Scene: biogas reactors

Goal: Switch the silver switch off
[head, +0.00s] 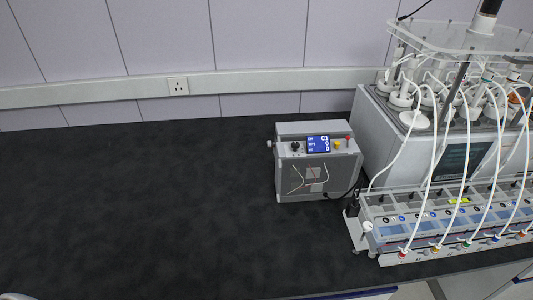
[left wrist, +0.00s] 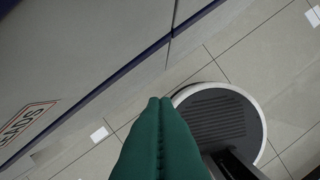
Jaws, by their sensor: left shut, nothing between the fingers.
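A grey control box (head: 318,175) stands on the black bench top, right of the middle in the head view. Its front carries a small blue display (head: 318,144), a black knob (head: 295,146) and small yellow and red buttons. A small silver part (head: 270,143) sticks out at the box's upper left side; it may be the silver switch, but it is too small to tell its position. My left gripper (left wrist: 160,102) shows in the left wrist view with its green fingers together and empty, above the floor beside a cabinet front, away from the box. My right gripper is in neither view.
The reactor unit (head: 465,150) with white tubes stands right of the box, with a row of modules (head: 440,225) before it. A black cable runs between them. The bench top (head: 130,200) left of the box is clear. A wall socket (head: 178,86) is behind.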

